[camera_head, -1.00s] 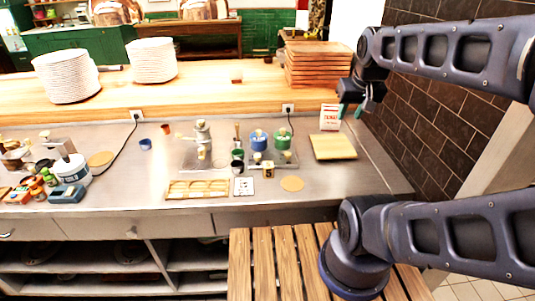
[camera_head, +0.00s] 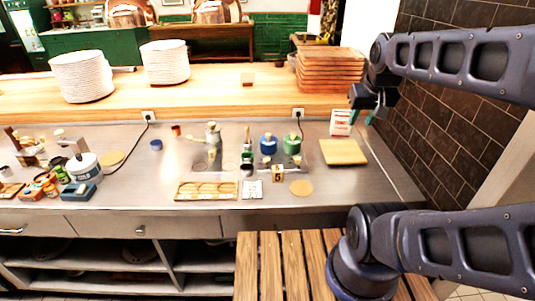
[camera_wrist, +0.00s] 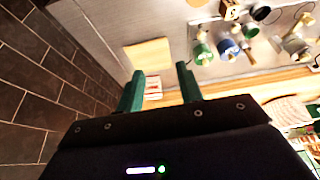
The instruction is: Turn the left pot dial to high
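A blue pot (camera_head: 268,145) and a green pot (camera_head: 291,145) stand side by side on the steel counter, blue on the left. In the wrist view the green pot (camera_wrist: 203,52) and the blue pot (camera_wrist: 228,47) appear at upper right, in reversed order. Small knob-like parts show in front of the pots, but I cannot tell which is the left dial or how it is set. My gripper (camera_head: 363,115) is raised to the right of the pots, near the brick wall. In the wrist view its green fingers (camera_wrist: 160,78) are apart with nothing between them.
A wooden tray (camera_head: 206,190) lies left. Stacked boards (camera_head: 330,70) are behind, and a slatted wooden surface (camera_head: 262,268) in front.

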